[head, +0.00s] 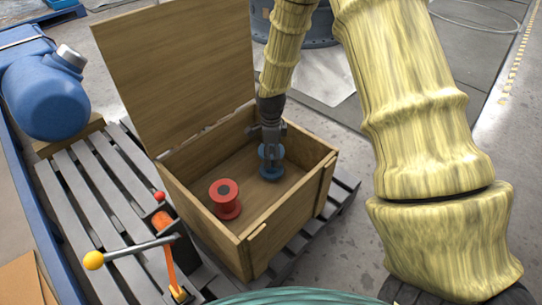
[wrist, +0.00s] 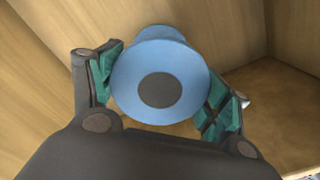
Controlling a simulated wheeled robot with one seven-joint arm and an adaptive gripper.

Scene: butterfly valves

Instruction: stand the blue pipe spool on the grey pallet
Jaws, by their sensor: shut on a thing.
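The blue pipe spool (head: 271,171) is inside the open wooden crate, near its back right. It looks upright, with its flanged end facing the camera in the wrist view (wrist: 187,66). My gripper (head: 269,142) reaches down into the crate and is shut on the spool, with green finger pads on both sides of it. I cannot tell whether the spool touches the crate floor.
A red spool (head: 226,199) stands in the crate. The crate's lid (head: 178,70) is raised at the back left. A blue motor (head: 45,95) stands behind. Bare slats lie between.

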